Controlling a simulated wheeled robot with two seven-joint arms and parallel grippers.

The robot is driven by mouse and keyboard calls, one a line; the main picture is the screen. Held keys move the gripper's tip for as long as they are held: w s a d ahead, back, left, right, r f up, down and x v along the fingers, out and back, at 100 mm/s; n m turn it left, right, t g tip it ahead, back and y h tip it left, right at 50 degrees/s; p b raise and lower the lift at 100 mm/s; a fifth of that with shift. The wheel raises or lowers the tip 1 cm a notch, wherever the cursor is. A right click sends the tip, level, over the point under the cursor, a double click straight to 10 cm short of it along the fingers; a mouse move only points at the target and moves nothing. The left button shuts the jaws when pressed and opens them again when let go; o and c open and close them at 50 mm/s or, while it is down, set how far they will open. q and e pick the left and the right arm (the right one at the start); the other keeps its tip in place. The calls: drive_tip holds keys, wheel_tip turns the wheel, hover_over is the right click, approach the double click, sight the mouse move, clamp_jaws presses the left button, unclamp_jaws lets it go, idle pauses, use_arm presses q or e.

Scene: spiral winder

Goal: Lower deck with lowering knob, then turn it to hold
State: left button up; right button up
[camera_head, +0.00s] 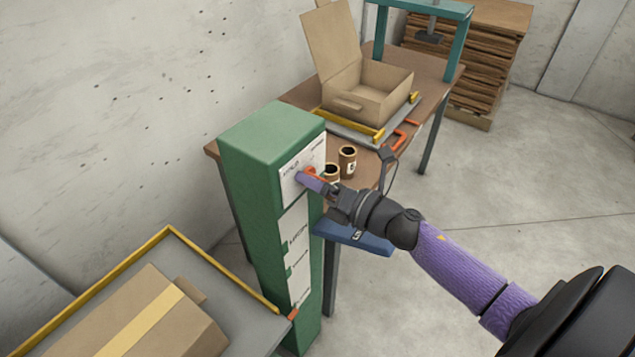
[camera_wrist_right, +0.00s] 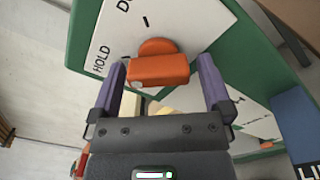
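The lowering knob is an orange bar on a round base (camera_wrist_right: 158,68), on a white panel at the top of a green post (camera_head: 262,140). The panel reads HOLD and a partly hidden word starting with D. In the head view the knob (camera_head: 309,172) is partly covered by my right gripper (camera_head: 313,183). In the right wrist view, the purple fingers of this gripper (camera_wrist_right: 160,76) are spread on either side of the knob, with thin gaps. The grey deck with yellow rails (camera_head: 250,322) is beside the post at lower left, carrying a taped carton (camera_head: 145,325). My left gripper is out of view.
A brown table (camera_head: 300,97) behind the post holds an open carton (camera_head: 372,88) on a yellow-railed tray and two small cups (camera_head: 347,160). A blue plate (camera_head: 355,238) juts out below my right wrist. The floor at right is clear.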

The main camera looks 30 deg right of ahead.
drive_tip(key=v, duration=1)
